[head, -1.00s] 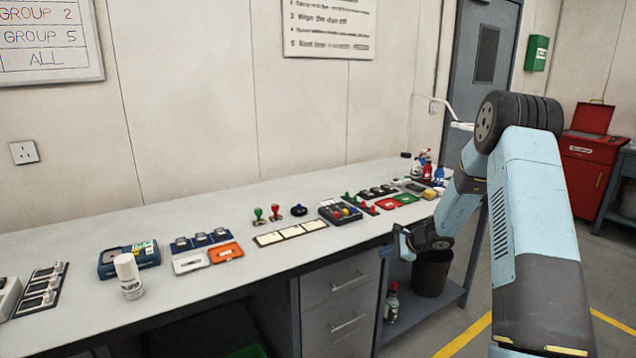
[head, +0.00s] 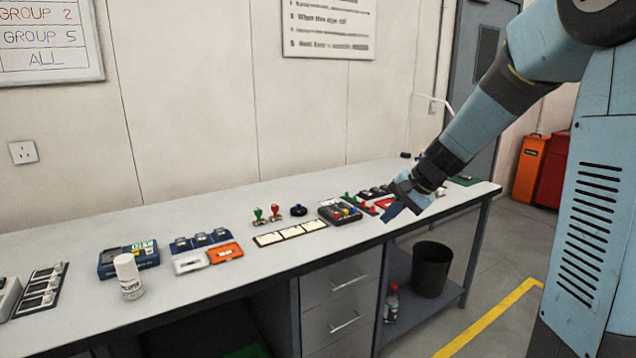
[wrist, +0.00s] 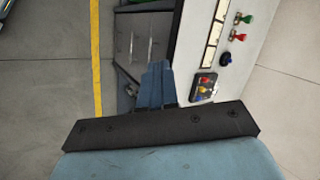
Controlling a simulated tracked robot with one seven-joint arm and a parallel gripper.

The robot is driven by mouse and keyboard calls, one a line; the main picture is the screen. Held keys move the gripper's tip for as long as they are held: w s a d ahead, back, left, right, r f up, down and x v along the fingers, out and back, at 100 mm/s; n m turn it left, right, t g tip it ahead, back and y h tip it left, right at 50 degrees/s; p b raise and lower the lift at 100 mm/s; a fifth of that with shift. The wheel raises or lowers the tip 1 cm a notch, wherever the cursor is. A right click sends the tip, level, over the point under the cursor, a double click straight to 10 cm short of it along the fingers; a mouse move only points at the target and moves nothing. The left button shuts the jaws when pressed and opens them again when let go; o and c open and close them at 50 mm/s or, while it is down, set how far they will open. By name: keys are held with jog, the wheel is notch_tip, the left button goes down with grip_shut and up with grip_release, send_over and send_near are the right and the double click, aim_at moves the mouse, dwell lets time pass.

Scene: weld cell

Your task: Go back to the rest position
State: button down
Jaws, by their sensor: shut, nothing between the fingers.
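My gripper (head: 396,206) is at the right part of the bench in the head view, its blue fingers pointing down and to the left near the bench's front edge. In the wrist view my gripper (wrist: 155,75) shows its blue fingers together, with nothing held between them. It looks to be above the bench edge, though its exact height is hard to tell. It hides part of the coloured items at the bench's right end.
The bench (head: 90,250) carries stamps (head: 266,213), a black tray with coloured knobs (head: 340,212), ink pads (head: 225,252) and a white bottle (head: 128,277). A black bin (head: 432,268) and a bottle (head: 391,303) stand on the lower shelf.

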jog(key=s+d+r+n+h, duration=0.2)
jog(key=s, duration=0.7)
jog(key=s+d+r+n+t+h, duration=0.1)
jog(key=s+d+r+n+h, duration=0.1)
jog(key=s, duration=0.7)
jog(key=s+d+r+n+t+h, duration=0.1)
jog(key=s+r, duration=0.3)
jog(key=s, duration=0.5)
jog(key=shift+s+d+r+n+h, duration=0.2)
jog(key=shift+s+d+n+h, duration=0.2)
jog(key=shift+n, duration=0.5)
jog(key=shift+a, duration=0.15)
